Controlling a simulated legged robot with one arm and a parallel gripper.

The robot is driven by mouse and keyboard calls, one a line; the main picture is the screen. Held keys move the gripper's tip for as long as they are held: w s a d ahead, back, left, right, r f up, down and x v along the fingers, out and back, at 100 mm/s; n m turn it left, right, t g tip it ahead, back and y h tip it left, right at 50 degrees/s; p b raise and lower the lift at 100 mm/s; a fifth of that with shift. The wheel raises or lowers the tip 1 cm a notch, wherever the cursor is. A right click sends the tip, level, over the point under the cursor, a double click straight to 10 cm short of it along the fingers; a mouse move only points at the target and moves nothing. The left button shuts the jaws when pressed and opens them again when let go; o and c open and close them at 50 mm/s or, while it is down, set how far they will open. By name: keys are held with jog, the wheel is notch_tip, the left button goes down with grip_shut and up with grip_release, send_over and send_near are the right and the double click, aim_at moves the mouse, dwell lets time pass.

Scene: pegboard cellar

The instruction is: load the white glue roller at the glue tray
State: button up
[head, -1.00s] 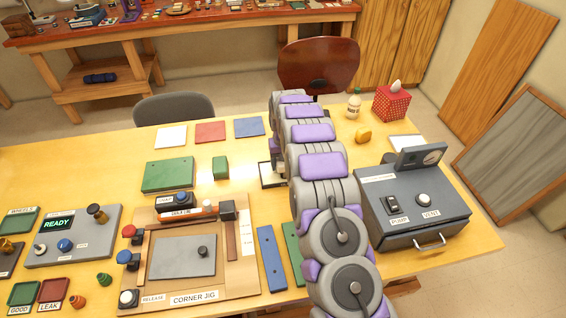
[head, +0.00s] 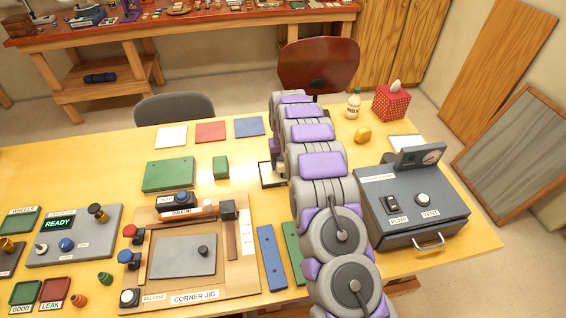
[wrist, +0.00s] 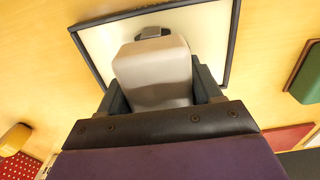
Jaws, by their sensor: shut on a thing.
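My gripper (wrist: 160,90) is shut on the white glue roller (wrist: 152,70), whose pale, rounded block shape shows between the dark fingers in the wrist view. The roller is over the glue tray (wrist: 208,28), a cream panel with a dark rim; a small dark part shows at the roller's far end. I cannot tell whether the roller touches the tray. In the head view, only the left part of the tray (head: 265,184) shows beside my arm. The arm hides the roller and most of the gripper there.
A green block (head: 220,167) stands left of the tray. The corner jig (head: 240,275) and blue strip (head: 270,258) are nearer. A grey pump box (head: 412,205) stands right of my arm. A yellow object (head: 363,135), a bottle (head: 354,104) and a red tissue box (head: 391,103) are behind.

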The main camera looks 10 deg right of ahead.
jog(key=shift+r+p, duration=1.4)
jog(key=shift+r, duration=2.05)
